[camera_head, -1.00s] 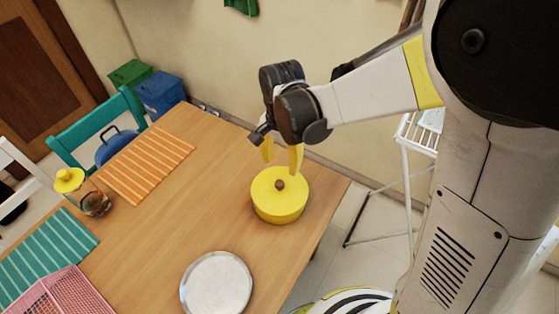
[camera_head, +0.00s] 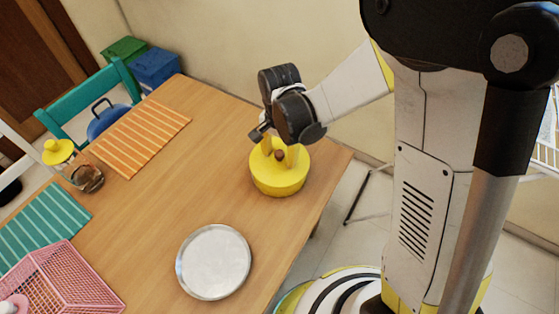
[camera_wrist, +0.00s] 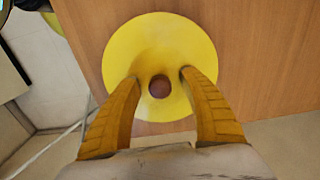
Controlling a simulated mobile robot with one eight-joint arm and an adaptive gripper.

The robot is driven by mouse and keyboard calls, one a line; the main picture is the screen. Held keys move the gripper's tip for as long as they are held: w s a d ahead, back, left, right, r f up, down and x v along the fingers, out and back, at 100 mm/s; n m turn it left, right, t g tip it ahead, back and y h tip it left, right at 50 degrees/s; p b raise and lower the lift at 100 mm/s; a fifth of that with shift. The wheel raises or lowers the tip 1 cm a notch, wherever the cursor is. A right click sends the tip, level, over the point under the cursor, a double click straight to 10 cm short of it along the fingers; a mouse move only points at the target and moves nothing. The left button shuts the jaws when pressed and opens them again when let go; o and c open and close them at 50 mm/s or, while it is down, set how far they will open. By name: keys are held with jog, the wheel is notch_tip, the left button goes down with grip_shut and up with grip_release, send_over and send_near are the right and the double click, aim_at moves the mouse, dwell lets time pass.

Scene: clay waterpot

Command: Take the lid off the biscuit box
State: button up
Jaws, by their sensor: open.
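The biscuit box (camera_head: 278,186) is a round yellow box on the wooden table near its right edge. Its yellow lid (camera_wrist: 160,38) is on it, with a small brown knob (camera_wrist: 159,87) at the centre. My gripper (camera_head: 279,152) is over the lid, pointing down, with its yellow fingers on either side of the knob. In the wrist view the gripper (camera_wrist: 159,76) is open, its fingertips left and right of the knob with a gap on each side. Whether the fingertips touch the lid cannot be told.
A round metal plate (camera_head: 213,262) lies in front of the box on the table (camera_head: 165,215). A glass jar with yellow lid (camera_head: 86,177), an orange striped mat (camera_head: 142,138), a teal mat (camera_head: 42,225) and a pink basket (camera_head: 66,280) are further left.

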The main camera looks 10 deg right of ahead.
grip_shut()
